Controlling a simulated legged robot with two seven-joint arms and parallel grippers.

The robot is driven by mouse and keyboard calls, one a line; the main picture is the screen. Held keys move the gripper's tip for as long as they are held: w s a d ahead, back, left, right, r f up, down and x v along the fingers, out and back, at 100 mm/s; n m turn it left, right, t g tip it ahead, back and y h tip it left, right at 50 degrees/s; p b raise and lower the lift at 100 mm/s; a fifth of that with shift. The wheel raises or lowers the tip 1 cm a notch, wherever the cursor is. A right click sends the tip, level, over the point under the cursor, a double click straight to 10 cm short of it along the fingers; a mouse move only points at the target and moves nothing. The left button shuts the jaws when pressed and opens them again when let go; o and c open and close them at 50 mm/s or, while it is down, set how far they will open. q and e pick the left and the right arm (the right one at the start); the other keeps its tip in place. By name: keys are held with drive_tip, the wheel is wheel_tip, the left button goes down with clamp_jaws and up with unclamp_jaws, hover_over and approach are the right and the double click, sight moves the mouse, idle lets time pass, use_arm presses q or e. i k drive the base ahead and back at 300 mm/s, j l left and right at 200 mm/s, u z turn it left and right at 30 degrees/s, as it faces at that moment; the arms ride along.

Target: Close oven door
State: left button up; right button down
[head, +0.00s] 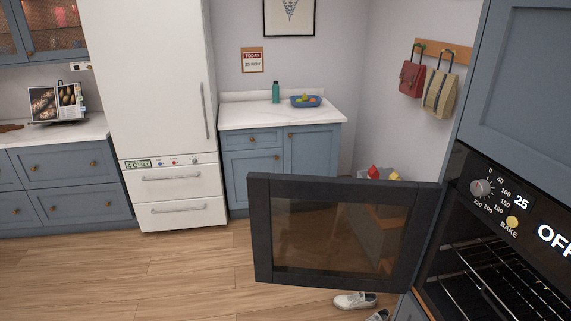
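The oven door (259,235) is dark-framed with a brownish glass pane. It stands wide open, swung out to the left from the oven (461,205) at the right edge of the head view. The oven's cavity shows wire racks (499,292) inside. Its panel has a dial, a yellow button marked BAKE, and a display reading 25 and OFF. Neither of my grippers shows in the head view, so I see nothing touching the door.
White shoes (354,300) lie on the wooden floor (190,280) below the door. A fridge (155,80) and a blue cabinet (252,180) stand at the back. Bags (440,93) hang on the wall. The floor at the left front is clear.

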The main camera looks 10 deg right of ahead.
sight(347, 234)
drive_tip(key=i+j+u, duration=0.65)
drive_tip(key=i+u, duration=0.3)
drive_tip(key=i+j, duration=0.2)
drive_tip(key=i, duration=0.35)
drive_tip(key=i+j, duration=0.2)
drive_tip(key=i, duration=0.3)
drive_tip(key=i+z, duration=0.2)
drive_tip(key=z, duration=0.2)
drive_tip(key=i+z, duration=0.2)
drive_tip(key=z, duration=0.25)
drive_tip(key=i+z, duration=0.25)
drive_tip(key=z, duration=0.15)
drive_tip(key=i+j+z, duration=0.15)
drive_tip(key=z, duration=0.25)
drive_tip(key=i+j+z, duration=0.15)
drive_tip(key=z, duration=0.3)
drive_tip(key=i+z, duration=0.15)
drive_tip(key=z, duration=0.3)
drive_tip(key=i+j+z, duration=0.15)
drive_tip(key=z, duration=0.25)
drive_tip(key=i+j+z, duration=0.15)
drive_tip(key=z, duration=0.3)
drive_tip(key=i+j+z, duration=0.1)
drive_tip(key=z, duration=0.3)
drive_tip(key=j+z, duration=0.45)
drive_tip(key=i+j+z, duration=0.1)
drive_tip(key=z, duration=0.3)
